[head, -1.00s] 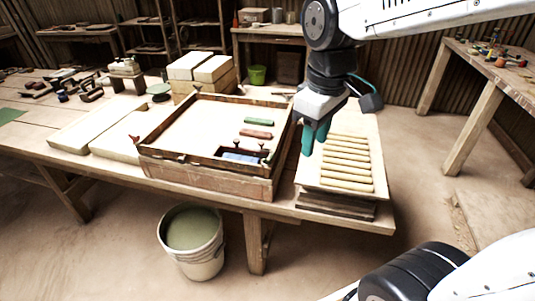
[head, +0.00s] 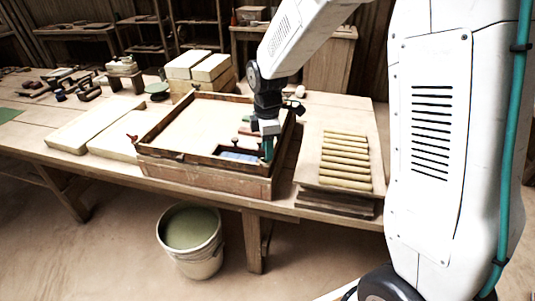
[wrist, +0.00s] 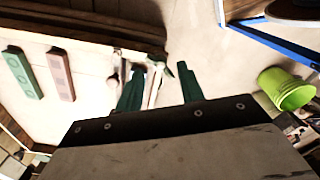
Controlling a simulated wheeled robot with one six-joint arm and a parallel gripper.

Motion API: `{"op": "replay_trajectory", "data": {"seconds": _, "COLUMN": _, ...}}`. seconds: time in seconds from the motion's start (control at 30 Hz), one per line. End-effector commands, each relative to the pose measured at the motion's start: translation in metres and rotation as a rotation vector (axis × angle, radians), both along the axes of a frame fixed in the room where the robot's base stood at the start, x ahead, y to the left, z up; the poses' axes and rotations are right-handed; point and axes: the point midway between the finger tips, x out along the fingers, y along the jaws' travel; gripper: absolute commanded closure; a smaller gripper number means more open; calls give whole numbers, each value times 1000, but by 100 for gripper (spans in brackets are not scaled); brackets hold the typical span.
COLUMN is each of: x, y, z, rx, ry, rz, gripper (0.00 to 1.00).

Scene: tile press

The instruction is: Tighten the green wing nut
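My gripper (head: 267,148) is low over the front right part of the wooden press frame (head: 200,165). In the wrist view its two teal fingers (wrist: 160,87) are apart, so it is open. A pale, narrow post-like part (wrist: 152,86) shows between them, close to the left finger; I cannot tell if they touch. A small dark green piece (wrist: 157,57) shows just beyond the fingertips at the frame's edge; I cannot tell for sure that it is the green wing nut. In the head view the gripper hides that spot.
A reddish nut-like part (head: 132,137) is at the frame's left side. A dark knob (head: 235,141) stands by the blue block (head: 238,155). Green (wrist: 24,73) and red (wrist: 61,74) bars lie inside the frame. A rack of rolled pieces (head: 346,160) is to the right.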

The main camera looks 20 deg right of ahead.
Motion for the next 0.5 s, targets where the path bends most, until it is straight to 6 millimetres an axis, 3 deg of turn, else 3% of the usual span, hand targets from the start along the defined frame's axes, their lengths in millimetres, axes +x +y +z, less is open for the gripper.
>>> {"op": "replay_trajectory", "data": {"seconds": 0.2, "x": 0, "y": 0, "z": -25, "rx": 0, "ry": 0, "rz": -1, "gripper": 62}}
{"op": "replay_trajectory", "data": {"seconds": 0.5, "x": 0, "y": 0, "z": -30, "rx": 0, "ry": -2, "rz": -1, "gripper": 62}}
